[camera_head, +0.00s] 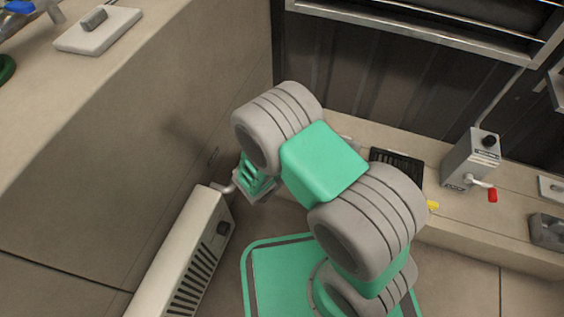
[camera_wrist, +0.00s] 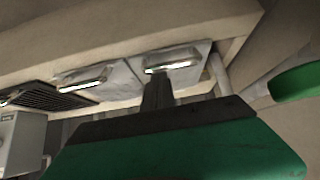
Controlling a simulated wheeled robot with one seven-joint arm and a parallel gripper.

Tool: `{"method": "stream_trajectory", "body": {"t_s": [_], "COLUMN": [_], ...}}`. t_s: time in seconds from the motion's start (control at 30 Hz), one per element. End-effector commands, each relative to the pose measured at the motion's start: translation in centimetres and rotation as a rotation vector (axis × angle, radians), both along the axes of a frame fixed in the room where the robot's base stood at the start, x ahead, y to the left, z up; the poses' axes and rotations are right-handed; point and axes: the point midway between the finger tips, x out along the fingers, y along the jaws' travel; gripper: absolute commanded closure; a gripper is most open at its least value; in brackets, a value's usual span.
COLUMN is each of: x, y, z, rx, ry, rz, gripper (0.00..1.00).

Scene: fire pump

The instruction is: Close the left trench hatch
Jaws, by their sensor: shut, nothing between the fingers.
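Two pale plates with bright bar handles lie side by side in the wrist view, one nearer the middle (camera_wrist: 198,52) and one to its left (camera_wrist: 116,76). I cannot tell which is the left trench hatch, or how far either is open. My gripper (camera_wrist: 157,76) is shut and empty, its fingertips at the handle (camera_wrist: 172,60) of the plate nearer the middle. I cannot tell whether they touch it. In the head view my arm hides most of this area, and the fingertips cannot be made out.
A black grille (camera_head: 398,162) and a grey box with a red-tipped lever (camera_head: 470,160) are on the low ledge. A pale slotted heater-like unit (camera_head: 180,250) stands at lower left, close to my arm. A green ring (camera_wrist: 297,82) is at right in the wrist view.

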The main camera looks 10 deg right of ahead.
Motion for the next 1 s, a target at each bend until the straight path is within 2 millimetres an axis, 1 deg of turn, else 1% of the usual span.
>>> {"method": "stream_trajectory", "body": {"t_s": [0.27,0.5,0.57,0.63,0.83,0.9,1.0], "x": [-0.1,-0.2,-0.4,-1.0,-3.5,-4.1,-4.6], "y": [-0.3,-0.2,0.0,0.4,1.8,2.1,2.3], "z": [-0.2,0.0,0.5,1.6,4.8,5.4,5.8], "rx": [-0.003,-0.003,-0.003,-0.003,-0.004,-0.004,-0.004], "ry": [-0.008,-0.008,-0.007,-0.009,-0.008,-0.008,-0.008], "rz": [-0.007,-0.006,-0.004,-0.003,0.0,-0.001,-0.005], "gripper": [1.0,1.0,1.0,1.0,1.0,1.0,1.0]}}
